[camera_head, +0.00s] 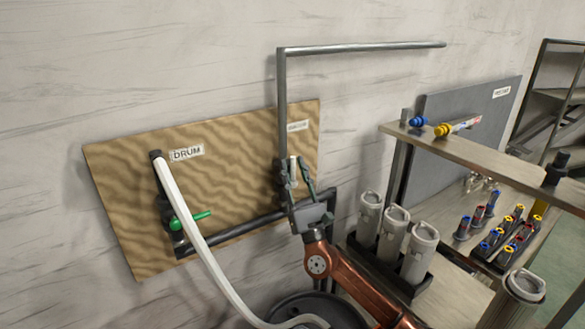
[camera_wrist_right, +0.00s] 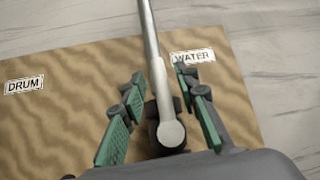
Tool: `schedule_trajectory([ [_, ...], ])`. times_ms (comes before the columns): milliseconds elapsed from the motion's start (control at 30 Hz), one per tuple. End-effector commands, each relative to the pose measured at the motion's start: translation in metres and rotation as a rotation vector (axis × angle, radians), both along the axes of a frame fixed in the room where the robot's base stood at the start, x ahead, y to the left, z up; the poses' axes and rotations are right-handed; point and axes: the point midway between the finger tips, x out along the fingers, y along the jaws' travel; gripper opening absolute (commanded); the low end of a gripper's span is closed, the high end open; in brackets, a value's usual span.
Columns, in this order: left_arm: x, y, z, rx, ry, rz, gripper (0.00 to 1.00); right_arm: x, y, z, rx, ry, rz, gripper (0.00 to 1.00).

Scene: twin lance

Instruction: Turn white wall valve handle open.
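The white valve handle (camera_wrist_right: 172,132) shows in the right wrist view as a pale bar with a rounded end, in front of a dark valve body at the foot of the grey pipe (camera_wrist_right: 150,38). A WATER label (camera_wrist_right: 192,56) is beside the pipe. My right gripper (camera_wrist_right: 158,88) is open, its green-padded fingers apart on both sides of the handle, with gaps visible. In the head view my right gripper (camera_head: 294,168) is in front of the wooden board (camera_head: 240,150), below the WATER label, and largely hides the handle. My left gripper is out of view.
A white hose (camera_head: 190,230) hangs from the DRUM side, near a green handle (camera_head: 195,219). The grey pipe (camera_head: 283,100) rises and bends right. Grey canisters (camera_head: 392,235) and a shelf (camera_head: 480,160) stand to the right of my right arm.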

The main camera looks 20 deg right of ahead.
Motion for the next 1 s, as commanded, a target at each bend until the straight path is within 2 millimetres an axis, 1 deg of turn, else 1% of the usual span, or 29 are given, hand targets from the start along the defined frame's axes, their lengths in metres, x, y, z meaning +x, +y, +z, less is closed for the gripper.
schedule_trajectory([
  [167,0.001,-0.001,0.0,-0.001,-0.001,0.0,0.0,-0.02,-0.002,-0.023,0.0,0.004,0.0,0.29],
  [400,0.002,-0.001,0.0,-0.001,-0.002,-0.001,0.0,-0.056,-0.004,-0.058,-0.002,0.004,0.0,0.29],
  [500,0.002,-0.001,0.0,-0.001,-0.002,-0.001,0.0,-0.067,-0.004,-0.069,0.0,0.003,0.0,0.29],
  [700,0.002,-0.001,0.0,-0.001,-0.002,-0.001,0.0,-0.079,-0.004,-0.08,-0.001,0.001,0.001,0.29],
  [1000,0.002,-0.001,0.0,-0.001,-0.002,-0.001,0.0,-0.081,-0.005,-0.082,-0.001,0.001,0.001,0.29],
])
